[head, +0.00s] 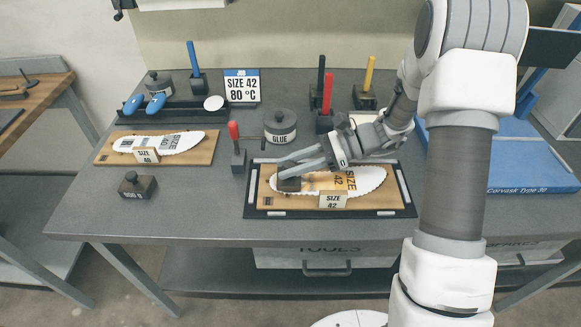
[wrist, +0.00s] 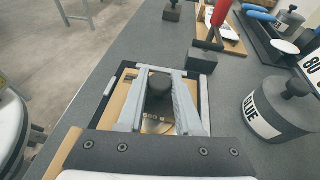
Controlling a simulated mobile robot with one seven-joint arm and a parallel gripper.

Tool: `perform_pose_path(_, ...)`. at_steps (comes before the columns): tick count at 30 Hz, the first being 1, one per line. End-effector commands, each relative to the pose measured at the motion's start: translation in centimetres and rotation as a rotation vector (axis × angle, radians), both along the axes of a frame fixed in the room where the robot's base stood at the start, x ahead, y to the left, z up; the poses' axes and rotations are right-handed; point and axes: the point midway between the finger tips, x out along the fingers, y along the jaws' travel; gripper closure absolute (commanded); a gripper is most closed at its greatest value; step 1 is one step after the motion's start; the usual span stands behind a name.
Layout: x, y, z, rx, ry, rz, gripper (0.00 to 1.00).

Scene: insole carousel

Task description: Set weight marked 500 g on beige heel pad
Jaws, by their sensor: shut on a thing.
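A dark block weight (head: 289,184) with a round knob is at the left, heel end of the white insole (head: 369,178) on the framed size 42 board (head: 270,202). My gripper (head: 291,170) is shut on this weight. The wrist view shows the knob and dark body of the weight (wrist: 159,88) between my fingers (wrist: 158,100), with a marking that looks like 500 g. The heel of the insole is largely hidden under the weight and fingers, and I cannot make out a beige pad there. I cannot tell whether the weight touches the insole.
A second dark weight (head: 137,186) stands at the table's front left, its marking hard to read. A size 40 board (head: 109,153) lies behind it. A red-handled tool (head: 236,145) and a glue pot (head: 280,127) stand close behind my gripper. The front left table is mostly clear.

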Motion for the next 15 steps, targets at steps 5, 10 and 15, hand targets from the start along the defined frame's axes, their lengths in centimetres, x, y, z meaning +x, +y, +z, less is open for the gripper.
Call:
perform_pose_path(5, 0.05, 0.02, -0.14, 0.002, -0.004, 0.000, 1.00)
perform_pose_path(10, 0.04, 0.01, -0.40, 0.002, -0.003, 0.000, 1.00)
perform_pose_path(15, 0.02, -0.02, -0.49, 0.000, -0.002, 0.000, 0.43)
